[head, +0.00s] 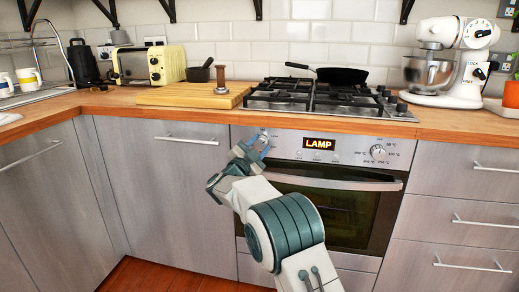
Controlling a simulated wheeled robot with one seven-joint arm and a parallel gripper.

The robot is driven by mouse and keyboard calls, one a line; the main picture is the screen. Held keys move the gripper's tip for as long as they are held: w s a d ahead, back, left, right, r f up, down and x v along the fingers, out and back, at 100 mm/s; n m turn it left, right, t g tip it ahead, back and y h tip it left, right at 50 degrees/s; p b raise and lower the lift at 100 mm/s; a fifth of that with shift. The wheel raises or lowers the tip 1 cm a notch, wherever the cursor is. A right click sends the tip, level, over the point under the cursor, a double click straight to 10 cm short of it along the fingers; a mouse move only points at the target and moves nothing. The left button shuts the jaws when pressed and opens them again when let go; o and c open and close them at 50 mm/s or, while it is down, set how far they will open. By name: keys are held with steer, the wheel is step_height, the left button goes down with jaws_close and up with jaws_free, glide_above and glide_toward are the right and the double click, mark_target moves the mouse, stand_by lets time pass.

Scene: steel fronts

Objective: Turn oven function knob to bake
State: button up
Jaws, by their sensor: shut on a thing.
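The oven (335,210) is built in under the hob, with a steel control panel and a dark glass door. Its lit display (319,144) reads "LAMP". My gripper (262,138) is at the left end of the panel, shut on the oven function knob there. The fingers hide most of that knob, so its pointer cannot be read. A second knob (378,152) with printed marks around it is at the right of the panel, apart from my gripper. My arm comes up from the lower right, in front of the door's left part.
The oven door handle (340,184) runs across just below the panel. The wooden worktop (445,120) overhangs above it. A gas hob (320,98) bears a dark pan (342,75). Drawers (460,205) flank the oven on the right, a cabinet door (165,185) on the left.

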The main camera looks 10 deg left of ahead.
steer(key=m+g, duration=0.1)
steer(key=m, duration=0.2)
steer(key=m+g+p, duration=0.1)
steer(key=m, duration=0.3)
steer(key=shift+r+g+h, duration=0.2)
steer(key=shift+g+h, duration=0.1)
steer(key=shift+g, duration=0.1)
steer(key=m+g, duration=0.1)
steer(key=m, duration=0.2)
steer(key=m+g+y+p, duration=0.1)
steer(key=m, duration=0.1)
steer(key=shift+r+m+p, duration=0.15)
steer(key=shift+m+p, duration=0.15)
steer(key=shift+m, duration=0.1)
steer(key=m+y, duration=0.1)
steer(key=m, duration=0.1)
steer(key=m+g+y, duration=0.1)
steer(key=m, duration=0.1)
steer(key=shift+d+m+y, duration=0.15)
steer(key=shift+m+y, duration=0.25)
steer(key=m+y+b, duration=0.2)
steer(key=m, duration=0.1)
steer(key=shift+m+y, duration=0.3)
steer(key=shift+m, duration=0.1)
steer(key=o, duration=1)
steer(key=shift+s+r, duration=0.1)
steer(key=shift+r, duration=0.05)
